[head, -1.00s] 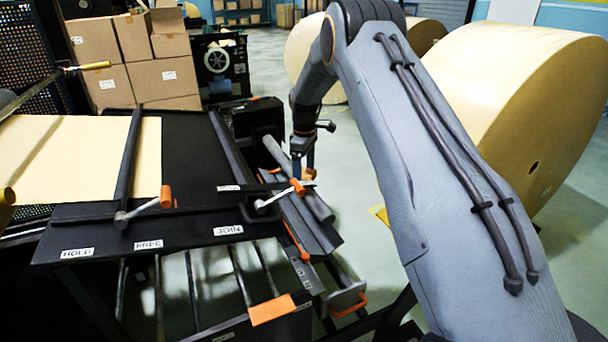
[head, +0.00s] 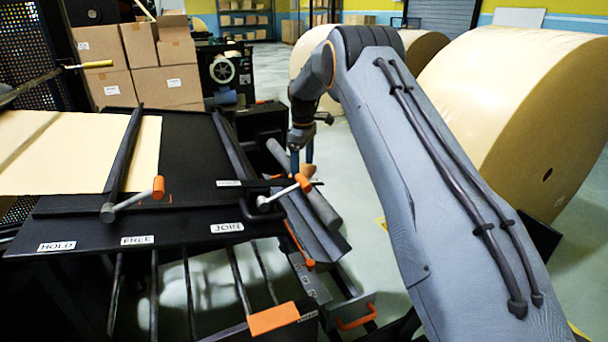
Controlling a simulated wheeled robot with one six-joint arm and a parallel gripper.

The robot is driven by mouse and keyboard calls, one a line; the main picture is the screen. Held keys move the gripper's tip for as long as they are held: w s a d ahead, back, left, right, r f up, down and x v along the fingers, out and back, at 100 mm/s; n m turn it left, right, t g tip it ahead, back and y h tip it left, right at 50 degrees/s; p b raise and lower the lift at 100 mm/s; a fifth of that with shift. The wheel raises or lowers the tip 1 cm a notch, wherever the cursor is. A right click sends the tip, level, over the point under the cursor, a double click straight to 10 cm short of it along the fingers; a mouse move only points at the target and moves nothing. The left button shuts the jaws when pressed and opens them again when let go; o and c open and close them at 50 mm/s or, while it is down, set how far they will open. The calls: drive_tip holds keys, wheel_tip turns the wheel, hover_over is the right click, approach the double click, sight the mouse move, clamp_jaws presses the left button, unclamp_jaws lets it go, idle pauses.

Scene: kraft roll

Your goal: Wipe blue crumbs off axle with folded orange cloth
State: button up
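My gripper (head: 302,164) points down beside a grey axle-like bar (head: 322,204) at the right of the black bench. Its two blue fingers show a small gap. A small orange-brown patch shows at the right fingertip; I cannot tell whether it is held or lies behind. Blue crumbs are not discernible on the bar at this size.
The black bench (head: 190,226) carries a kraft sheet (head: 85,160) and two levers with orange handles (head: 158,188) (head: 303,182). A drawer with an orange handle (head: 357,318) is below. Large kraft rolls (head: 530,110) stand at right. Cartons (head: 130,60) are stacked behind. Floor beyond the bar is clear.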

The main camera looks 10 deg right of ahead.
drive_tip(key=shift+w+a+f+b, duration=0.1)
drive_tip(key=shift+w+b, duration=0.55)
drive_tip(key=shift+w, duration=0.1)
drive_tip(key=w+b, duration=0.1)
drive_tip(key=b, duration=0.1)
drive_tip(key=w+b, duration=0.1)
drive_tip(key=shift+w+a+b, duration=0.2)
drive_tip(key=shift+a+b, duration=0.05)
drive_tip(key=shift+b, duration=0.15)
drive_tip(key=shift+w+a+b, duration=0.1)
drive_tip(key=shift+w+b, duration=0.35)
drive_tip(key=shift+b, duration=0.25)
drive_tip(key=shift+s, duration=0.1)
drive_tip(key=s+p, duration=0.1)
drive_tip(key=p, duration=0.1)
drive_tip(key=s+p, duration=0.2)
drive_tip(key=shift+s+d+p, duration=0.3)
drive_tip(key=shift+d+p, duration=0.05)
